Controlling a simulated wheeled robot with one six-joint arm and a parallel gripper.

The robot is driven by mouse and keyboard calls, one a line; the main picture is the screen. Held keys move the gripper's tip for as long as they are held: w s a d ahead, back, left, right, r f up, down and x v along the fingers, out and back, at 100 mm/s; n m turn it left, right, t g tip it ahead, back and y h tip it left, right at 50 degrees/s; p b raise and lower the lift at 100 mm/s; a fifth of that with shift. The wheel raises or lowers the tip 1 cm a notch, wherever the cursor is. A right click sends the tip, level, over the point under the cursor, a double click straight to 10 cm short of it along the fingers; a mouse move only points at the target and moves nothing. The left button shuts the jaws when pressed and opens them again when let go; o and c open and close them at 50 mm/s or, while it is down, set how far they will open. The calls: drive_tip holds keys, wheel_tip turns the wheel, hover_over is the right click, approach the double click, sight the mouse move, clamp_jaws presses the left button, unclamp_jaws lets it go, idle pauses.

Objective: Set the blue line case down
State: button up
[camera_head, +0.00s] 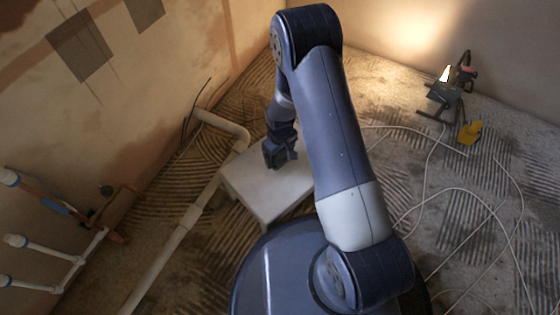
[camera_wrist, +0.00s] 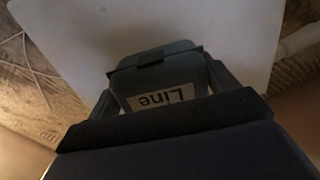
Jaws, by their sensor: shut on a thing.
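The blue line case (camera_wrist: 152,62) is a small dark blue-grey box with a white label reading "Line", upside down in the wrist view. My gripper (camera_wrist: 165,84) is shut on it, with one finger along each side. Beyond the case lies the pale top of a low white table (camera_wrist: 235,30). In the head view my gripper (camera_head: 281,152) is over the far part of the same white table (camera_head: 262,196). There the case cannot be told apart from the dark gripper. Whether the case touches the tabletop cannot be told.
White pipes (camera_head: 180,232) run along the floor left of the table, and more stick out of the left wall. A lit work lamp (camera_head: 445,90) and a yellow item (camera_head: 470,132) stand at right, with loose cables on the ridged floor. The visible tabletop is bare.

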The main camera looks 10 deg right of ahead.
drive_tip(key=shift+f+b, duration=0.55)
drive_tip(key=shift+f, duration=1.1)
drive_tip(key=shift+f, duration=0.2)
drive_tip(key=o, duration=1)
drive_tip(key=shift+r, duration=0.1)
wheel_tip(320, 180, up, 12)
drive_tip(key=p, duration=0.4)
drive_tip(key=shift+r+p, duration=0.1)
drive_tip(key=shift+p, duration=0.3)
